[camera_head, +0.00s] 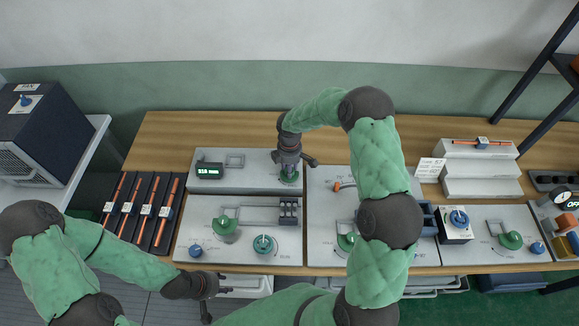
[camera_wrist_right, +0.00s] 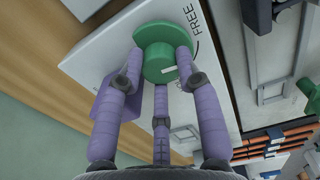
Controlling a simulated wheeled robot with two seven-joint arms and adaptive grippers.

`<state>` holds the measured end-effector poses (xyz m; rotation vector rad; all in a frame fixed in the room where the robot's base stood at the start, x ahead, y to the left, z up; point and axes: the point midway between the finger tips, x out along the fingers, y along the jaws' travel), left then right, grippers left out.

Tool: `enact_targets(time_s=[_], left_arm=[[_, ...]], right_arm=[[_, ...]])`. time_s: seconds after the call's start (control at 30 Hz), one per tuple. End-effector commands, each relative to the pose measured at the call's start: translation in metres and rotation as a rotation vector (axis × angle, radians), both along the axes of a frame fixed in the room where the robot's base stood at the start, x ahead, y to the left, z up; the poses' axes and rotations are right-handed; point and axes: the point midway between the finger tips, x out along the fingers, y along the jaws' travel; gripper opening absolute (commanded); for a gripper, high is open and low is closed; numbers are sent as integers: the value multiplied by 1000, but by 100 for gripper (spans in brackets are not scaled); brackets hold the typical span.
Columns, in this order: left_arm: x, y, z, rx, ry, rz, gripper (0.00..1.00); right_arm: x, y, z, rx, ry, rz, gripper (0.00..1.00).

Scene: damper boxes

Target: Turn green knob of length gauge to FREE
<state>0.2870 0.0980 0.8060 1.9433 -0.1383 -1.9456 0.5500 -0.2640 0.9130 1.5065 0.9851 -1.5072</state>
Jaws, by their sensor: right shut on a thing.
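The length gauge (camera_head: 245,179) is a pale grey box at the back of the table, with a small green-lit display (camera_head: 209,171) on its left. Its green knob (camera_head: 289,176) sits at its right end, mostly covered by my right gripper (camera_head: 291,163). In the right wrist view the purple fingers of my right gripper (camera_wrist_right: 160,65) are shut around the green knob (camera_wrist_right: 156,38). A white pointer mark on the knob is turned away from the FREE lettering (camera_wrist_right: 207,22). My left gripper (camera_head: 214,297) is open and empty in front of the table.
A panel with green knobs (camera_head: 225,223) lies in front of the gauge. Dark trays with orange rods (camera_head: 143,211) lie at the left. My right arm crosses over the middle panel (camera_head: 325,210). A white stepped stand (camera_head: 480,169) and a blue-knob box (camera_head: 457,222) are at the right.

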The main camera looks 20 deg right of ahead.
Motion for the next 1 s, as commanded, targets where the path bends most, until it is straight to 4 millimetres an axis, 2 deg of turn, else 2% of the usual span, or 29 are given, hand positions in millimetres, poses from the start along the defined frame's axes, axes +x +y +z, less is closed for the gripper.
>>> enact_targets(time_s=[0.3,0.77,0.8,0.83,1.0], left_arm=[[0,0,4,0,0,0,40],[0,0,5,0,0,0,40],[0,0,5,0,0,0,40],[0,0,5,0,0,0,40],[0,0,5,0,0,0,40]], right_arm=[[0,0,0,0,-1,118,2],[0,0,0,0,-1,137,2],[0,0,0,0,-1,137,38],[0,0,0,0,-1,137,45],[0,0,0,0,-1,136,45]])
